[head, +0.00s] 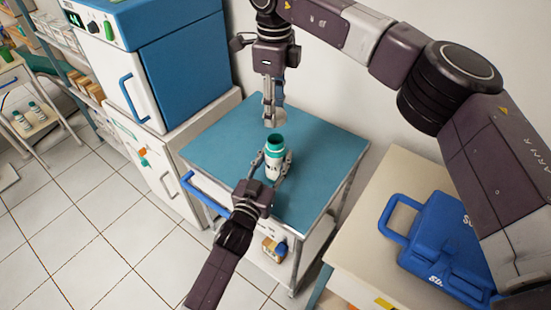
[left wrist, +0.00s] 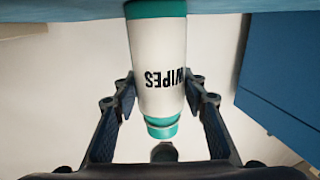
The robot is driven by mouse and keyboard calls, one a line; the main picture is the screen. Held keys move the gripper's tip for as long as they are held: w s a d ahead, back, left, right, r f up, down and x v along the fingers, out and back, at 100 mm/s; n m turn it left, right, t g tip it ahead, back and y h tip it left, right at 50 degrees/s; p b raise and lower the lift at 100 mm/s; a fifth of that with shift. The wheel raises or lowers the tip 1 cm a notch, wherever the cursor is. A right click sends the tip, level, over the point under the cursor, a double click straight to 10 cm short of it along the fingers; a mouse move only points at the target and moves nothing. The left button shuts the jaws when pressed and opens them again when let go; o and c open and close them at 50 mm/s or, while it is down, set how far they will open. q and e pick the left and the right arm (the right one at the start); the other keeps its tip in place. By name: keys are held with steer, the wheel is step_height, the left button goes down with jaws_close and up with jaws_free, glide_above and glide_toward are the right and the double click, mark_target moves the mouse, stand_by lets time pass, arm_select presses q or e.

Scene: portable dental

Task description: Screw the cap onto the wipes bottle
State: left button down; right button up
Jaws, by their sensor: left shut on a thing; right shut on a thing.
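The white wipes bottle (head: 275,163) with a teal neck stands upright on the blue-topped cart. Its mouth looks uncapped. My left gripper (head: 272,172) is shut around the bottle's body from the front. In the left wrist view the bottle (left wrist: 160,60) appears upside down between the two fingers, its lettering reading WIPES. My right gripper (head: 272,104) points down from above and is shut on a small pale cap (head: 273,119). The cap is just above the bottle's mouth, with a small gap showing. Its underside is hidden in the head view.
The blue cart top (head: 222,135) is otherwise clear around the bottle. A blue and white cabinet unit (head: 165,60) stands close on the left. A beige table (head: 385,180) with a blue case (head: 440,245) is at the right. A wall is behind.

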glide_above(275, 149)
steer(key=w, duration=0.2)
steer(key=shift+w+f, duration=0.15)
steer(key=shift+f, duration=2.3)
steer(key=shift+a+f, duration=0.1)
steer(key=shift+f, duration=0.8)
steer(key=shift+f, duration=0.6)
